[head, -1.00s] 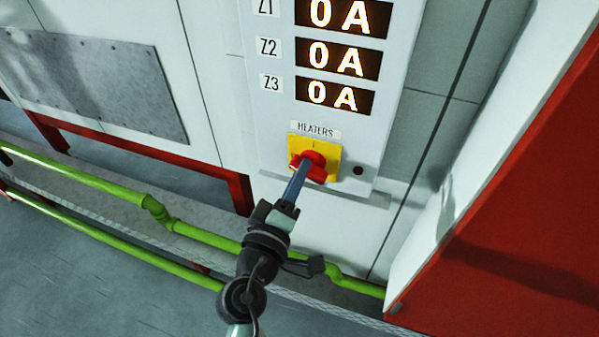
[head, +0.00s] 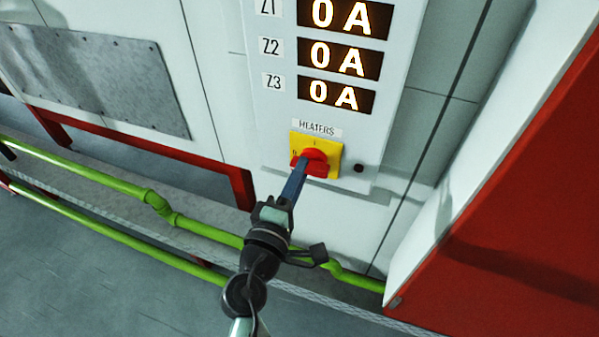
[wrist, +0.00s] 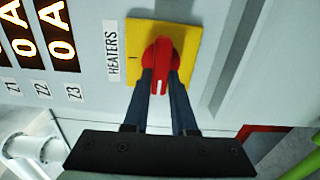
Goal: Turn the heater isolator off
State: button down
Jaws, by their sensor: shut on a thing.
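The heater isolator is a red rotary knob (head: 316,157) on a square yellow plate (head: 332,148), under a HEATERS label (head: 317,128) on a grey panel. My gripper (head: 302,168) reaches it from below and is shut on the knob. In the wrist view my two dark fingers (wrist: 161,85) lie on either side of the red knob (wrist: 160,57), whose grip bar points down between them. The fingers hide part of the knob and plate in the head view.
Lit displays (head: 339,58) above read 0 A beside labels Z1, Z2 and Z3. A small dark round fitting (head: 359,168) sits right of the plate. Green pipes (head: 90,176) run low in front. A red panel (head: 530,200) stands at the right.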

jog(key=shift+f, duration=0.1)
jog(key=c, duration=0.7)
grip_release()
jog(key=b+v, duration=0.2)
jog(key=v, duration=1.1)
